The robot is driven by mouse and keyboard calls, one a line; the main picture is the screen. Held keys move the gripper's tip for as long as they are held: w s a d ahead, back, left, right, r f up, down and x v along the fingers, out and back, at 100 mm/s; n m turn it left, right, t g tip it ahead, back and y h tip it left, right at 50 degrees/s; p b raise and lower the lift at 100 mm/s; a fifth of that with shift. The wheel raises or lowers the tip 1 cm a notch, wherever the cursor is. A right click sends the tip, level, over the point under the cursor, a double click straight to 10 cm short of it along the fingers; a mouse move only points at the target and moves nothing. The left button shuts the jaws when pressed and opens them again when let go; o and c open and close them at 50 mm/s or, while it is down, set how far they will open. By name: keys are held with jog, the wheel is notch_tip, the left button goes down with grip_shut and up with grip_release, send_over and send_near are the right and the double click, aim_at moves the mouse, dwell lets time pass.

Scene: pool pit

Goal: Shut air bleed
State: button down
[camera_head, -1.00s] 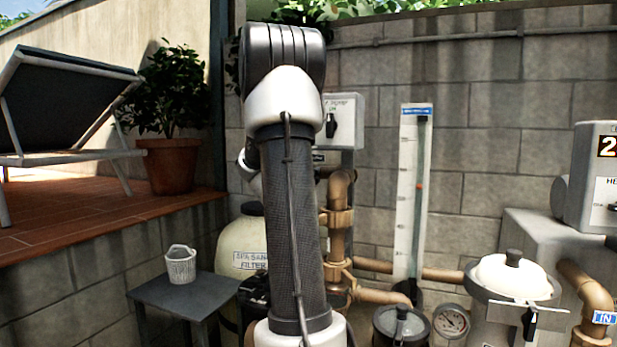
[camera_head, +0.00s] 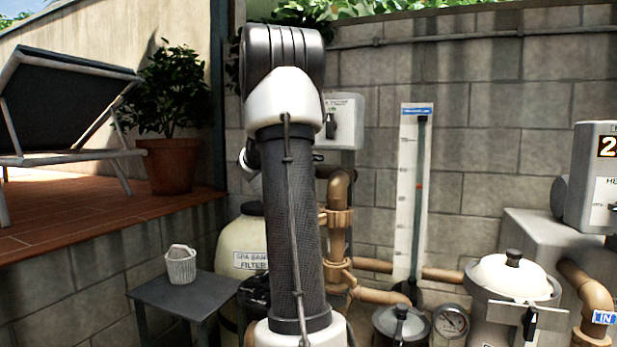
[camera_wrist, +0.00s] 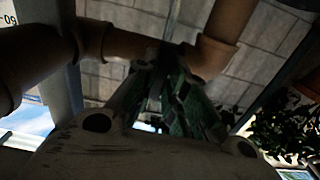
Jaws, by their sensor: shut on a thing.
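My gripper (camera_wrist: 166,88) shows in the wrist view, its two greenish fingers brought together beside the brown pipework (camera_wrist: 120,44). They are shut on a small dark part between their tips. That part is mostly hidden and too dark to identify, so I cannot tell by sight that it is the air bleed. In the head view my own arm hides the gripper. The cream spa sand filter (camera_head: 238,237) stands behind my arm, partly covered. No part there can be made out clearly as the air bleed.
Brown pipes (camera_head: 338,215) rise just right of my arm. A white-lidded pot (camera_head: 511,277), a pressure gauge (camera_head: 451,321) and a tall flow gauge (camera_head: 409,190) stand further right. A small table (camera_head: 183,294) with a white basket (camera_head: 181,265) is at left.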

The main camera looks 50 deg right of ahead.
jog(key=m, duration=1.8)
jog(key=c, duration=1.4)
grip_release()
jog(key=shift+o, duration=0.2)
jog(key=shift+a, duration=0.1)
jog(key=v, duration=0.6)
jog(key=shift+s+a, duration=0.15)
jog(key=shift+a, duration=0.2)
